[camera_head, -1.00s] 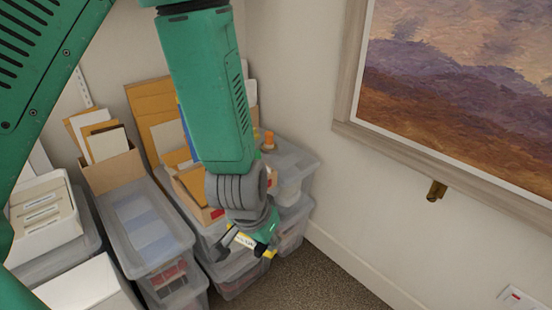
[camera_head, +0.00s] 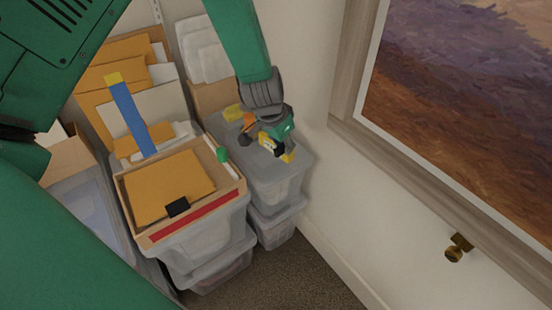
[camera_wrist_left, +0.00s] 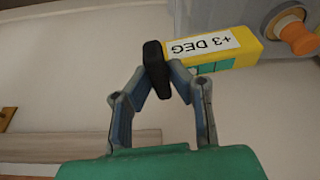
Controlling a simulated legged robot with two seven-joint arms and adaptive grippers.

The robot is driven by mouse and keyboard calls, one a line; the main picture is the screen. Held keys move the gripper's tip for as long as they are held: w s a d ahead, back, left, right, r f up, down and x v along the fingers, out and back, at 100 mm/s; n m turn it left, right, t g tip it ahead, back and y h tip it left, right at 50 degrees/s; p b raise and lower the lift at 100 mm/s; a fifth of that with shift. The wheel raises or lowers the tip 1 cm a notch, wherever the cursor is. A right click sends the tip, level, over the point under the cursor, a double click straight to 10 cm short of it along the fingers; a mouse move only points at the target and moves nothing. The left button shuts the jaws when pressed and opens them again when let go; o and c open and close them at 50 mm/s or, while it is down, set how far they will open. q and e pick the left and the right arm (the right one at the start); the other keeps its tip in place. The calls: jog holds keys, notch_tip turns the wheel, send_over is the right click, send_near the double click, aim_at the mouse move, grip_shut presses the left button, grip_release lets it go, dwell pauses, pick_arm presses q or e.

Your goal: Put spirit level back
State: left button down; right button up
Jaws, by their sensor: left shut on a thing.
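The spirit level is a yellow bar with a white "+3 DEG" label. In the left wrist view the spirit level (camera_wrist_left: 240,62) extends to the right from the dark fingertips. My left gripper (camera_wrist_left: 160,66) is shut on one end of it. In the head view my left gripper (camera_head: 272,141) is above the lid of the right-hand grey bin, and yellow parts of the spirit level (camera_head: 287,157) show around the fingers. The fingers hide part of it. I cannot tell whether it touches the lid. My right gripper is not in view.
An orange-topped item (camera_head: 249,119) stands close beside the gripper on the grey bin (camera_head: 285,180). A wall with a framed picture (camera_head: 470,110) bounds the right.

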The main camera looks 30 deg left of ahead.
pick_arm(q)
jog(key=w+a+f+m, duration=0.2)
jog(key=w+a+f, duration=0.1)
jog(key=w+a, duration=0.25)
jog(key=shift+w+a+f+b, duration=0.1)
jog(key=shift+f+b, duration=0.3)
jog(key=shift+f, duration=2.05)
jog(key=shift+w+a+f+b, duration=0.1)
jog(key=shift+f+b, duration=0.25)
jog(key=shift+f, duration=2.1)
jog(key=shift+d+f, duration=0.1)
jog(key=c, duration=1.5)
grip_release()
